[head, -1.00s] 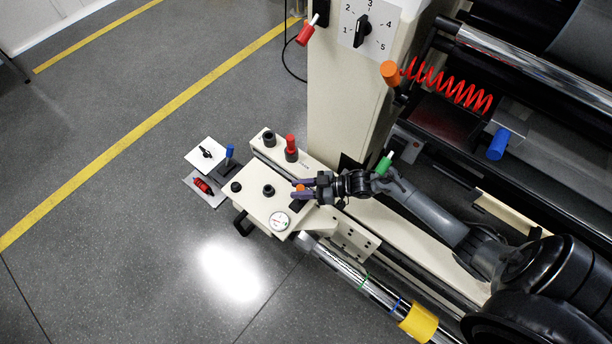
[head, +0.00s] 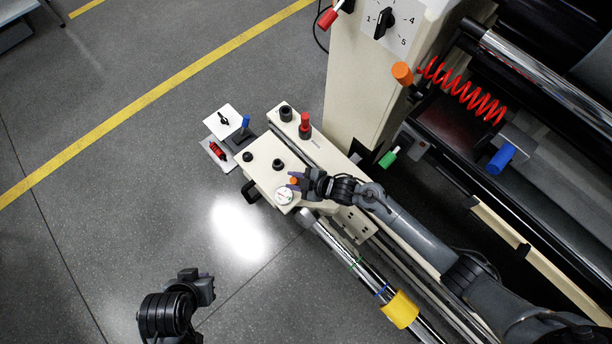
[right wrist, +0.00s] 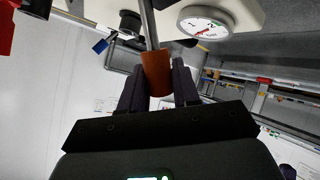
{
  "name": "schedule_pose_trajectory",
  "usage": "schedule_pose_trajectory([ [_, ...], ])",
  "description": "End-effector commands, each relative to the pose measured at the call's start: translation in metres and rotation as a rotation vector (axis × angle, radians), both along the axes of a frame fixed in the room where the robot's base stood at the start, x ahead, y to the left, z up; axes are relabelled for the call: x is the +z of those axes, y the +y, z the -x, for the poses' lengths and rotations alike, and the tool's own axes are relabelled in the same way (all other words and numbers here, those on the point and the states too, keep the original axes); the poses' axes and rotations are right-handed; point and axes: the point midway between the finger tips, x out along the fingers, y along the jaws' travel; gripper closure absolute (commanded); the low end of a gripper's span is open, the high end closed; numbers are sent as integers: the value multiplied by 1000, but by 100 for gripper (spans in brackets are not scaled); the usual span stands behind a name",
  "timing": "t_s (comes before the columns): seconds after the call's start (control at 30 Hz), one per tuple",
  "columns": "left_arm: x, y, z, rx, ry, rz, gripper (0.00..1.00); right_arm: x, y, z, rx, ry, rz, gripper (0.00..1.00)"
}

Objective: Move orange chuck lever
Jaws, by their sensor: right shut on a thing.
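The orange chuck lever (head: 294,181) stands at the cream control box, beside the round gauge (head: 284,196). In the right wrist view its orange grip (right wrist: 157,73) sits on a metal rod, between the dark fingers. My right gripper (head: 295,180) is shut on this orange grip. In the right wrist view the gauge (right wrist: 206,22) is just beyond the fingers. The lever's foot is not clear. My left gripper (head: 205,288) shows low in the head view, over bare floor, far from the lever; its fingers cannot be made out.
A red-capped knob (head: 305,124), black knobs (head: 278,164) and a blue lever (head: 245,122) are close by. Another orange knob (head: 402,73), a green handle (head: 389,157) and a blue handle (head: 501,158) jut from the machine. A chrome bar with a yellow band (head: 400,309) runs below.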

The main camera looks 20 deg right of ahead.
Motion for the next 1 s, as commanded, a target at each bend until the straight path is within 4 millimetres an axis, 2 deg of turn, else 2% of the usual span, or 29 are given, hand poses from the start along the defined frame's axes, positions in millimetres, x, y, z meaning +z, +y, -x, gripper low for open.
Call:
schedule_pose_trajectory([
  [0.43, -1, 1, 0, -4, 0, -5, 100, -3, 3, 1, 5, 0, 13, 100],
  [0.47, -1, 1, 0, -4, 0, -5, 100, -4, 3, 1, 5, 0, 13, 64],
  [0.57, -1, 1, 0, -2, 1, -3, 100, -3, 3, 1, 5, 1, 12, 49],
  [1.0, 5, -2, 0, 5, 1, 8, 100, 4, -2, 5, 5, -2, 9, 47],
])
